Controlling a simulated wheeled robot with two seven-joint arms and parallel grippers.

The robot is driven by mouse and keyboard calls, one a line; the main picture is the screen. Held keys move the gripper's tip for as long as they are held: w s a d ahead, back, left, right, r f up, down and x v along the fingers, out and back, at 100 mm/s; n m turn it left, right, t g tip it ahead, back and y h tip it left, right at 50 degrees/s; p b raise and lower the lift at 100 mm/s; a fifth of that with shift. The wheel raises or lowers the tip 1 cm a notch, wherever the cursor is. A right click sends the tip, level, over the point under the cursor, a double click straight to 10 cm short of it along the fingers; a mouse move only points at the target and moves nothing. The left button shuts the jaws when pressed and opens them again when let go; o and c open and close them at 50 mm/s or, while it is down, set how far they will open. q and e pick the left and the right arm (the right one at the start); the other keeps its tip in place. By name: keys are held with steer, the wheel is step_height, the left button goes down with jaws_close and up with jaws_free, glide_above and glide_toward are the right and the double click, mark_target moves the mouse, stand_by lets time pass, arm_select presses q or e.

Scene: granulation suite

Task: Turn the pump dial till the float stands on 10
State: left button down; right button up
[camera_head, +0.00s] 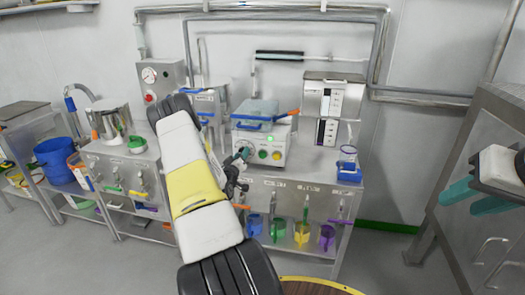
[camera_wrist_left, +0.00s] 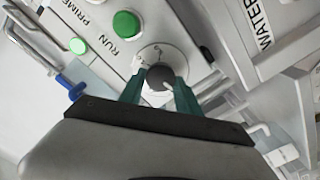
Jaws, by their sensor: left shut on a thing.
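The pump (camera_head: 266,133) is a pale box on the middle steel bench, with a green and a yellow button on its front. Its dial (camera_wrist_left: 157,76) is a dark round knob on a pale disc with small marks. My left gripper (camera_wrist_left: 156,84) has its teal fingers closed on either side of the dial; in the head view the gripper (camera_head: 242,158) is at the pump's front left. A tall meter panel (camera_head: 328,115) stands right of the pump; its float is too small to read. My right gripper (camera_head: 477,196) is open and empty at the far right.
A blue tray item (camera_head: 256,112) lies on the pump. A blue-based clear vessel (camera_head: 348,168) stands at the bench's right end. A steel cabinet (camera_head: 480,130) stands close at the right. Floor shows between bench and cabinet.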

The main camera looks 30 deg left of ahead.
arm_select(q)
steer(key=shift+m, duration=0.4)
steer(key=m, duration=0.2)
steer(key=shift+d+m, duration=0.1)
steer(key=shift+m, duration=2.1)
steer(key=shift+f, duration=0.1)
steer(key=c, duration=0.9)
jaws_free()
steer(key=shift+o, duration=0.2)
steer(key=v, duration=0.7)
steer(key=shift+s+d, duration=0.15)
steer(key=shift+s, duration=0.25)
